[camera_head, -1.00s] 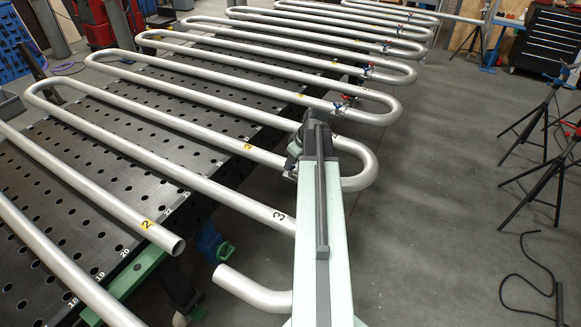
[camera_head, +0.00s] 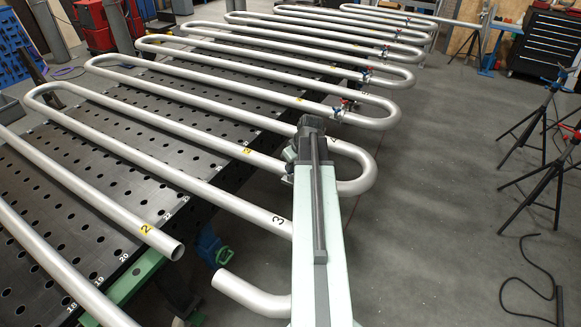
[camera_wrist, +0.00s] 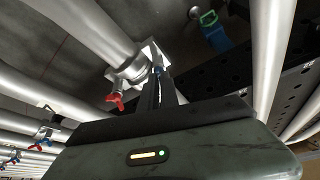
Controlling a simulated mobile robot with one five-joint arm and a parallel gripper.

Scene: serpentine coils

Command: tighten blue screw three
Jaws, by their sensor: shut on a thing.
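In the wrist view, my gripper (camera_wrist: 163,88) is shut at a metal clamp (camera_wrist: 131,68) on a grey coil pipe. A small blue screw (camera_wrist: 157,71) shows at the fingertips, and they hold it; most of it is hidden. A red screw (camera_wrist: 116,101) sticks out of the same clamp, to the left of the fingers and clear of them. In the head view, the end of my arm (camera_head: 308,135) lies over the nearer coil bend and hides this clamp and the fingertips.
Grey serpentine pipes (camera_head: 200,180) lie across a black perforated table (camera_head: 95,205). More clamps with red and blue screws (camera_head: 340,106) stand on farther bends. An open pipe end (camera_head: 172,250) lies left of my arm. Black tripods (camera_head: 545,125) stand at right on open floor.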

